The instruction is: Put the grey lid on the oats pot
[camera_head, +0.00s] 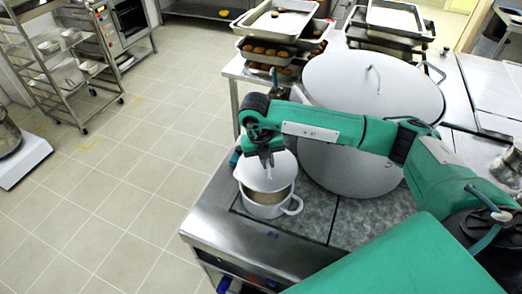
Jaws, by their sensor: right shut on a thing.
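The oats pot (267,211) is a small light-grey pot with a side handle, standing upright on the stove top near its left edge. Beige oats (273,196) show in its front part. The grey lid (283,174) is over the back part of the pot and hides that part of the opening. I cannot tell whether the lid touches the rim. My right gripper (267,170) points down from above and is shut on the lid at its middle. My left gripper is out of view.
A large lidded stockpot (345,178) stands close behind and right of the oats pot, partly behind my right arm. Stacked trays with brown buns (267,51) stand on the back table. The stove's front edge (255,248) is near. Open floor lies left.

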